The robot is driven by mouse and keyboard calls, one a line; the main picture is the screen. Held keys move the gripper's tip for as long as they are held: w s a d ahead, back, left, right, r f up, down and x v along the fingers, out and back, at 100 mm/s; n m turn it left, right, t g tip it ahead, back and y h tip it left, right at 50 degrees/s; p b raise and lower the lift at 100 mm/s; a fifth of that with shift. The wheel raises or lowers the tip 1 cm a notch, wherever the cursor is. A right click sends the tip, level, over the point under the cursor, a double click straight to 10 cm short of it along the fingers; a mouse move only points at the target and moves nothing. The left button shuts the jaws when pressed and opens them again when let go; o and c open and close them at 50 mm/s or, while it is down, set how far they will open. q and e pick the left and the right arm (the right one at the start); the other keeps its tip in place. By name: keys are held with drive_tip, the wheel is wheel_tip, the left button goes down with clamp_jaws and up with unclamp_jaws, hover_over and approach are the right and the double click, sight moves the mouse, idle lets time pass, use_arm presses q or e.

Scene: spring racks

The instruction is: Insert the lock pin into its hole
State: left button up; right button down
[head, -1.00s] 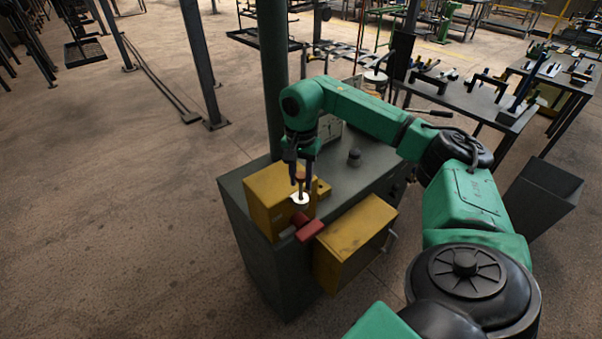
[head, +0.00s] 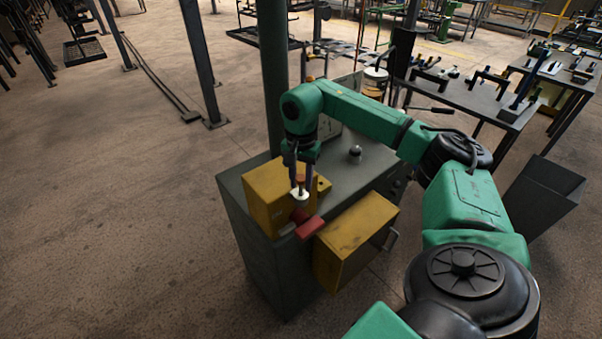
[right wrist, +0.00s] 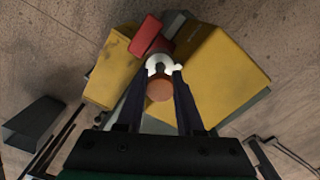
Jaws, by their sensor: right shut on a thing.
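The lock pin shows as a round brown-orange head with a white ring-like part (head: 299,194). It also shows in the right wrist view, brown head (right wrist: 160,91) nearest the camera and white part beyond it. My right gripper (head: 300,180) points down with its two fingers closed on the pin, one at each side; the fingers also show in the right wrist view (right wrist: 166,84). The pin is over the front of the yellow box (head: 268,205), beside the red handle (head: 310,227). The hole is not visible, and I cannot tell whether the pin's lower end touches anything. My left gripper is out of view.
The yellow box stands on a dark grey cabinet (head: 232,190), its yellow door (head: 350,245) swung open to the right. A dark knob (head: 355,152) is on the cabinet top. A green post (head: 274,80) rises behind. Floor to the left is clear.

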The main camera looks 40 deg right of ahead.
drive_tip(key=shift+f+b, duration=0.65)
drive_tip(key=shift+f, duration=0.35)
drive_tip(key=shift+c, duration=2.3)
unclamp_jaws()
wheel_tip(320, 180, up, 8)
drive_tip(key=shift+f+b, duration=0.25)
drive_tip(key=shift+b, duration=0.5)
wheel_tip(320, 180, up, 7)
drive_tip(key=p, duration=0.2)
drive_tip(key=shift+s, duration=0.1)
